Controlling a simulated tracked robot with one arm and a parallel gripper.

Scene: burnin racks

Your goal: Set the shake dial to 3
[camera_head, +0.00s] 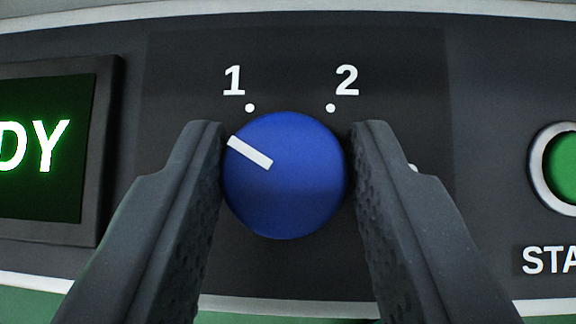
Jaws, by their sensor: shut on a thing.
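The shake dial (290,195) is a round blue knob with a white pointer bar (249,153) on its face. The bar points to the upper left, lower than the dot under the printed 1 (234,80). A printed 2 (347,80) with its dot is at the upper right. Another white dot (412,168) shows partly behind the right finger; any number by it is hidden. No 3 is visible. My gripper (286,170) is shut on the dial, one finger at its left side and one at its right.
A green round button (566,168) in a pale ring is at the right edge, above a partly visible "STA" label (550,261).

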